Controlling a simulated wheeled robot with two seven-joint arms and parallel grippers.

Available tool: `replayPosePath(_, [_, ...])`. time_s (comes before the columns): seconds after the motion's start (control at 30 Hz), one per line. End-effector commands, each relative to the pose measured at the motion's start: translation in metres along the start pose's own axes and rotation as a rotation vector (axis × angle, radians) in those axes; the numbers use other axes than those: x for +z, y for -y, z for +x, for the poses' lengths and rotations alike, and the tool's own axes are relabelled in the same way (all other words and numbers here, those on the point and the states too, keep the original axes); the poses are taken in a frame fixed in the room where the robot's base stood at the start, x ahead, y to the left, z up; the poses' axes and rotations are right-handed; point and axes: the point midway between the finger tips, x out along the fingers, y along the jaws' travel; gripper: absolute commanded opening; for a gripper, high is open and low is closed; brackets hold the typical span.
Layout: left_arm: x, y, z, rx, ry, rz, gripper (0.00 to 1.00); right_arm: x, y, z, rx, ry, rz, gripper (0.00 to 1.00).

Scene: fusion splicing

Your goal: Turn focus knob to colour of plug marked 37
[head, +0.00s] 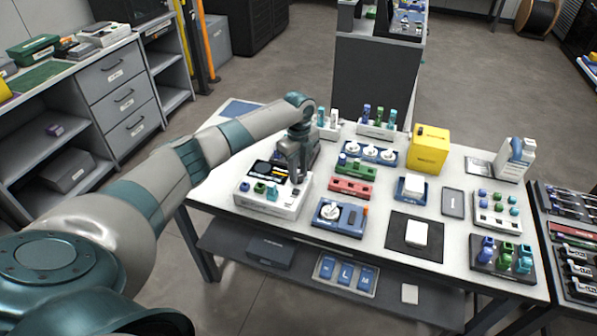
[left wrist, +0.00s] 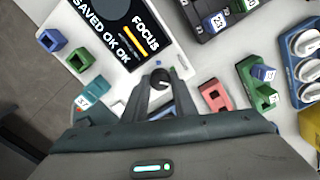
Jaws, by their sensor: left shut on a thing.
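The white splicer (head: 247,203) stands at the table's left front; its dark screen (left wrist: 114,27) reads FOCUS and SAVED OK OK, with a yellow bar. My left gripper (head: 296,180) reaches down over its right side. In the left wrist view my left gripper (left wrist: 160,88) is shut on the dark round focus knob (left wrist: 160,74), which has a light mark on top. A teal plug (left wrist: 95,88) sits at the splicer's front edge with a small label that appears to read 37. Beside it are a green socket (left wrist: 78,61) and a blue socket (left wrist: 52,40), both looking empty.
A red block (head: 350,187) and a blue unit with a white dial (head: 341,216) stand close right of the splicer. A black mat (head: 428,247) lies in front.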

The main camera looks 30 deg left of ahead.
Motion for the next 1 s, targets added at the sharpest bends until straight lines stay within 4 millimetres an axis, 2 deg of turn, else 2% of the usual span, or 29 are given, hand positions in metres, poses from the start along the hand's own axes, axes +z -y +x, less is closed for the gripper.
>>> replayPosePath(0.3, [-0.0004,0.0010,-0.0010,-0.003,-0.001,0.153,0.03,0.0000,-0.0003,0.0000,0.000,0.000,-0.001,0.31])
replayPosePath(0.83, [-0.0004,0.0009,-0.0011,-0.003,0.000,0.181,0.03,0.0009,-0.0052,-0.0001,0.005,0.001,-0.003,0.31])
replayPosePath(0.87, [-0.0004,0.0009,-0.0011,-0.003,0.000,0.181,0.32,0.0009,-0.0053,-0.0001,0.005,0.001,-0.003,0.31])
replayPosePath(1.0, [-0.0003,0.0007,-0.0008,-0.002,0.000,0.180,0.33,0.0009,-0.0052,-0.0001,0.005,0.001,-0.003,0.31])
